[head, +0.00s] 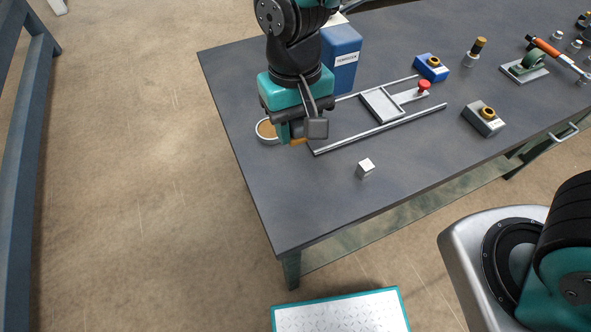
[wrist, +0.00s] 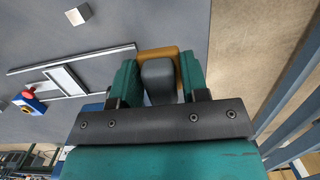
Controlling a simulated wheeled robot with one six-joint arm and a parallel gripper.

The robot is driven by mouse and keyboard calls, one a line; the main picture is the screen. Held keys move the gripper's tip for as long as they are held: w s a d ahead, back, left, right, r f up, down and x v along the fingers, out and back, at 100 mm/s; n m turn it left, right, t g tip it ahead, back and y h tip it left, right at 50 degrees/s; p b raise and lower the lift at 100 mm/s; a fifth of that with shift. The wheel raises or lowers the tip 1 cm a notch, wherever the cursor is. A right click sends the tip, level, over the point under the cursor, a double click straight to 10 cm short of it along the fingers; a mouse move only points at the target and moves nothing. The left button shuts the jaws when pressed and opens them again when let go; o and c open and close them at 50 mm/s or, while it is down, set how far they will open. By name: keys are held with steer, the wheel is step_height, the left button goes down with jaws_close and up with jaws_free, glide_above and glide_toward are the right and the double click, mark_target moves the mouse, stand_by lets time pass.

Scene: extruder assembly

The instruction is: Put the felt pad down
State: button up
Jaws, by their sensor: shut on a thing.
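My gripper (head: 293,130) hangs low over the near left part of the table, its teal fingers pointing down. In the wrist view the jaws (wrist: 158,82) are closed around a dark grey rounded block. An ochre piece, which I take to be the felt pad (wrist: 158,51), shows just beyond that block.
Two rails with a grey frame (head: 367,101) lie to the right. A small metal cube (head: 365,168) sits nearer. A blue bin (head: 345,75) stands behind. The near left table corner is clear.

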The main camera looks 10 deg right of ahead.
step_height(320, 180, down, 16)
steer(key=shift+f+p, duration=0.15)
steer(key=shift+p, duration=0.65)
steer(key=shift+f, duration=0.2)
steer(key=o, duration=1)
steer(key=shift+c, duration=0.2)
step_height(320, 180, up, 11)
steer(key=w+b, duration=0.1)
steer(key=b, duration=0.1)
step_height(320, 180, up, 14)
steer(key=n+y, duration=0.2)
steer(key=y, duration=0.1)
glide_above(297, 185)
steer(key=s+d, duration=0.3)
steer(key=d, duration=0.3)
steer(key=s+d+r+n+t+y, duration=0.1)
steer(key=s+d+r, duration=0.2)
steer(key=s+r, duration=0.2)
steer(key=shift+s+d+n, duration=0.4)
steer(key=shift+s, duration=0.5)
